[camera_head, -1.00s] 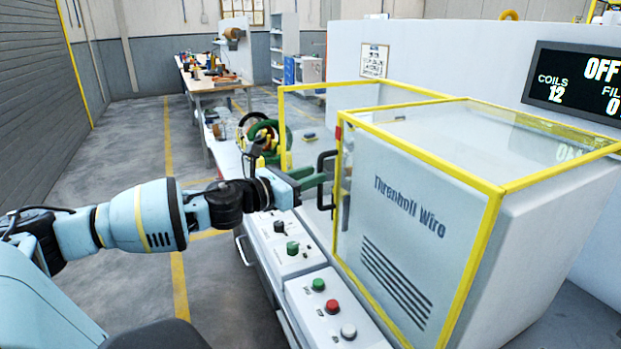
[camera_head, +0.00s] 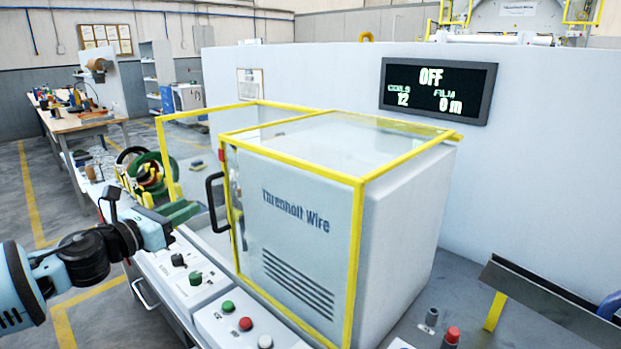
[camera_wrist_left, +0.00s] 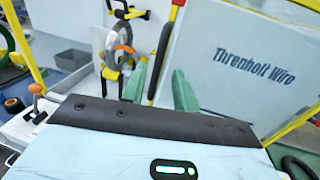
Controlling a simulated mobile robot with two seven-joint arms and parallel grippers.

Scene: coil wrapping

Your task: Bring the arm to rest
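My left gripper (camera_head: 188,211) reaches in from the left, with its green fingers apart and empty. In the head view it is just left of the black door handle (camera_head: 212,203) on the yellow-framed clear guard (camera_head: 238,225) of the wrapping machine. The left wrist view shows the two green fingers (camera_wrist_left: 160,90) spread, with a dark upright bar (camera_wrist_left: 161,58) seen between them; I cannot tell its depth. My right gripper is not in view.
Control panels with knobs and buttons (camera_head: 245,323) lie below my left arm. Green and dark coils (camera_head: 145,172) sit behind the gripper. A wall display (camera_head: 438,90) reads OFF, coils 12, film 0 m. Open floor (camera_head: 40,180) lies at the left.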

